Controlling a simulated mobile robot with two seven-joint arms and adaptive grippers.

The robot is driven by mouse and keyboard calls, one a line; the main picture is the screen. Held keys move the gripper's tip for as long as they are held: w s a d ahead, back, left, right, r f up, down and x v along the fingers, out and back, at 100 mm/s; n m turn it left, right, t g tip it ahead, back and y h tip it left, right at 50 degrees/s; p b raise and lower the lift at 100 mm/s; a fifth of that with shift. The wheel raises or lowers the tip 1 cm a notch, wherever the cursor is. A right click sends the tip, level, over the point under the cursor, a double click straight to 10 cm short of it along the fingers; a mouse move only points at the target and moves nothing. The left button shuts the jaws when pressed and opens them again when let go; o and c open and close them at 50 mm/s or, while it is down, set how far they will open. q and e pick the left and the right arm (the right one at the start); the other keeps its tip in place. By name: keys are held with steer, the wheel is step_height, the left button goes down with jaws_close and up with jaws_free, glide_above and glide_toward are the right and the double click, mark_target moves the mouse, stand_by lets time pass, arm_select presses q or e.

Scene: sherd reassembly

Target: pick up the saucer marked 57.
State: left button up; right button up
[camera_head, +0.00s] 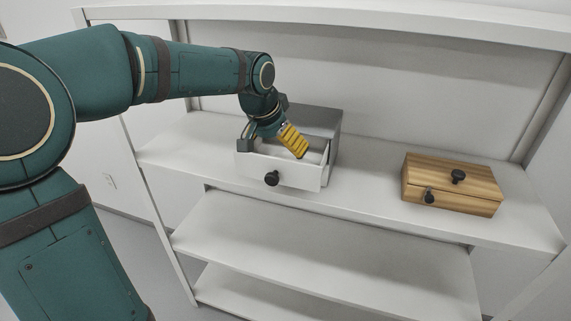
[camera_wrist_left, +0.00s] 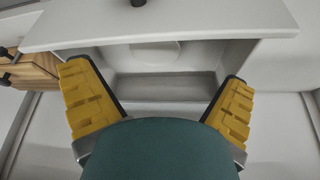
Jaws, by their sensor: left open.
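A pale, rounded saucer-like shape (camera_wrist_left: 160,49) shows inside the open drawer (camera_wrist_left: 270,16) in the left wrist view, partly cut off by the drawer front. I cannot read any mark on it, so I cannot tell whether it is number 57. In the head view the drawer (camera_head: 310,176) is pulled out of a grey and white box on the shelf. My left gripper (camera_head: 272,150) points down at the drawer's opening. Its two yellow fingers are spread wide in the left wrist view (camera_wrist_left: 156,78), with nothing between them. My right gripper is not in view.
A wooden box (camera_head: 452,186) with black knobs stands on the same shelf at the right. Free shelf surface (camera_head: 370,180) lies between the two boxes. The drawer has a black knob (camera_head: 271,178) in front. Lower shelves (camera_head: 320,240) are empty where seen.

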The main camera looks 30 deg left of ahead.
mark_target(285, 157)
arm_select(q)
steer(key=x, duration=0.1)
steer(key=b+x, duration=0.1)
steer(key=x, duration=0.3)
steer(key=shift+w+d+f+b, duration=0.1)
steer(key=shift+d+f+b, duration=0.05)
steer(key=shift+d+b, duration=0.15)
steer(key=c, duration=1.3)
